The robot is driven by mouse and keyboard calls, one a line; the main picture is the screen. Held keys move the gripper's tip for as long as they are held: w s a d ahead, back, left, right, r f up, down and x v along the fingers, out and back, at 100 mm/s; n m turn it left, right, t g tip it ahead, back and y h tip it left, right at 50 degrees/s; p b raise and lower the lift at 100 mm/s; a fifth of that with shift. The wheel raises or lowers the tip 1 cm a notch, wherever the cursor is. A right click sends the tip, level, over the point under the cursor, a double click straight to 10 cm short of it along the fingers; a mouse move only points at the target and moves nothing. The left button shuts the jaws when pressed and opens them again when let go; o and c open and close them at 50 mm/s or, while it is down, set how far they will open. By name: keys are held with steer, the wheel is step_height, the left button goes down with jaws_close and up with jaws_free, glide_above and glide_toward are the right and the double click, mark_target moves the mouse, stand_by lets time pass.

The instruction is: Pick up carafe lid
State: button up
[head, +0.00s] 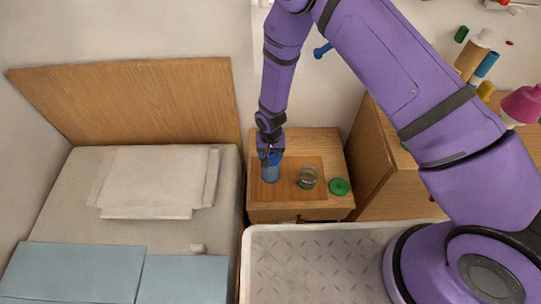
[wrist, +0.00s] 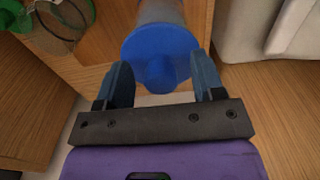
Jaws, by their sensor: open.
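The carafe lid (wrist: 157,52) is a round blue cap with a small knob. It sits on top of the bluish, see-through carafe (head: 270,174), which stands on a wooden tray (head: 288,189) on the nightstand. My gripper (wrist: 161,72) is open, with one finger on each side of the lid's knob end in the wrist view. In the head view my gripper (head: 270,150) is directly over the carafe and hides part of the lid. I cannot tell whether the fingers touch the lid.
A clear glass (head: 308,178) stands right of the carafe, with a green disc (head: 340,186) beyond it. A bed (head: 120,225) flanks the nightstand (head: 322,144) at left, a wooden cabinet (head: 372,160) at right.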

steer(key=shift+f, duration=0.1)
steer(key=shift+c, duration=0.2)
steer(key=c, duration=1)
steer(key=shift+o, duration=0.2)
